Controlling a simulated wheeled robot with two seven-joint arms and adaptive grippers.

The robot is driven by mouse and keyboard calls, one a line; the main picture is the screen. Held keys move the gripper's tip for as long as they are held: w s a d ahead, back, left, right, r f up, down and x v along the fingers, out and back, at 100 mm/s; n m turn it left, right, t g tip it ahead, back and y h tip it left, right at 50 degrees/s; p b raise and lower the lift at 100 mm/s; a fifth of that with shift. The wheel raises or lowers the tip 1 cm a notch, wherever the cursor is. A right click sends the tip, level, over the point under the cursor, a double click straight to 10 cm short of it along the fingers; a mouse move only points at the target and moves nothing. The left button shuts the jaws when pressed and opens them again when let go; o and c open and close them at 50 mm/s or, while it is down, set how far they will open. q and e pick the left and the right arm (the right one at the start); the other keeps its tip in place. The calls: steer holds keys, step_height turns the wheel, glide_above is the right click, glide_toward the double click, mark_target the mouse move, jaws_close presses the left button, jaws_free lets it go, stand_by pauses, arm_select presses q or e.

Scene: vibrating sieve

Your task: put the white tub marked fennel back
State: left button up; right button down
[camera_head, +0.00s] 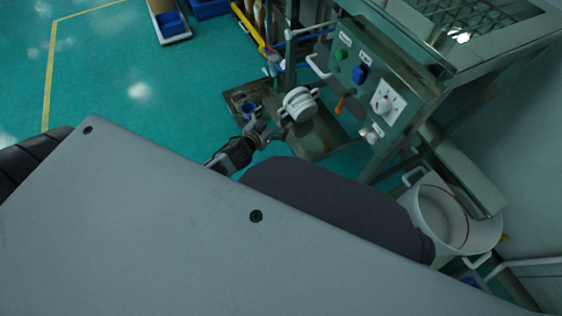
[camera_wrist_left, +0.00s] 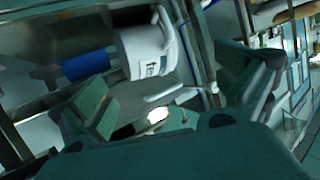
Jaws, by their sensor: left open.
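The white tub (camera_head: 299,104) shows in the head view just beyond my left gripper (camera_head: 272,127), above a worn metal tray. In the left wrist view the white tub (camera_wrist_left: 146,52) shows dark lettering, only partly readable, and a pale handle-like edge. My left gripper (camera_wrist_left: 172,98) is open, with its fingers wide apart and the tub ahead of them. I cannot tell whether a finger touches the tub, or what bears it. My right gripper is in neither view.
The worn metal tray (camera_head: 318,146) lies low beside the machine's control panel (camera_head: 376,85), which has knobs and a blue switch. A large white pot (camera_head: 425,208) stands at the right. Blue bins (camera_head: 171,22) are at the back. Green floor at the left is clear.

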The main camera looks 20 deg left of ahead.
arm_select(q)
steer(key=s+d+f+g+h, duration=0.1)
steer(key=s+d+g, duration=0.3)
steer(key=s, duration=0.5)
steer(key=s+d+f+g+h, duration=0.1)
steer(key=s+d+f+g, duration=0.2)
steer(key=s+d+g, duration=0.2)
steer(key=s+d, duration=0.3)
steer(key=s, duration=0.2)
steer(key=shift+f+m+g, duration=0.3)
steer(key=shift+f, duration=0.1)
